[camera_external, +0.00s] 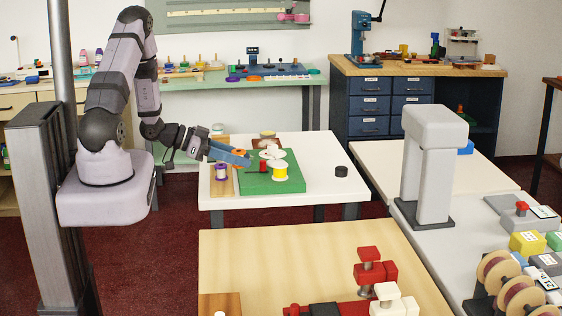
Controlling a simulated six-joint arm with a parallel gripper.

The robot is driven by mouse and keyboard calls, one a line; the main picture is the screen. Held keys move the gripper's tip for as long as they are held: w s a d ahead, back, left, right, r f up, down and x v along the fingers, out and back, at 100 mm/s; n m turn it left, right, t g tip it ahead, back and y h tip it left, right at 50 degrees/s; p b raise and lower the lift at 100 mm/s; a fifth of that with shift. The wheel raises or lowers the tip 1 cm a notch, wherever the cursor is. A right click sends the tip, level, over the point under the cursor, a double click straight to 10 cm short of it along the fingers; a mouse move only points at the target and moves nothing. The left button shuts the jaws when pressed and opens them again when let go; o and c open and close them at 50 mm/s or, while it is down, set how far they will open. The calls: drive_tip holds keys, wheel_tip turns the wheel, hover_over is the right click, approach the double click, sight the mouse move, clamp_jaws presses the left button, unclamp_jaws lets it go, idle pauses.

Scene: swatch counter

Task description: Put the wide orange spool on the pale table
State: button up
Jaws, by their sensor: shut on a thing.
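My gripper (240,157), with blue fingers, is shut on the orange spool (239,152). It holds the spool above the left part of the white table (316,195), near the left edge of the green mat (255,187). The fingers hide much of the spool, and I cannot tell its gap above the surface. A pale wood-topped table (270,262) stands in front of the white one, and a cream table (400,170) stands to its right.
The white table's front right is bare. A grey post-like machine (431,165) stands at right.

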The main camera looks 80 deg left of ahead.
drive_tip(key=w+d+f+m+g+h+b, duration=0.1)
drive_tip(key=w+d+f+m+h+b, duration=0.15)
drive_tip(key=w+d, duration=0.4)
drive_tip(key=w+d+f+m+g+h+b, duration=0.1)
drive_tip(key=w+d+m+h, duration=0.25)
drive_tip(key=d, duration=0.65)
drive_tip(key=m+g+h+b, duration=0.3)
drive_tip(key=m+g+h, duration=0.2)
drive_tip(key=m+h, duration=0.1)
hover_over(308, 282)
drive_tip(key=shift+a+f, duration=0.1)
drive_tip(key=shift+f, duration=0.35)
drive_tip(key=shift+t, duration=0.3)
drive_tip(key=shift+y, duration=0.3)
drive_tip(key=shift+w+f+p, duration=0.1)
drive_tip(key=shift+f+p, duration=0.45)
drive_tip(key=shift+f, duration=4.45)
drive_tip(key=shift+f, duration=0.2)
drive_tip(key=o, duration=1)
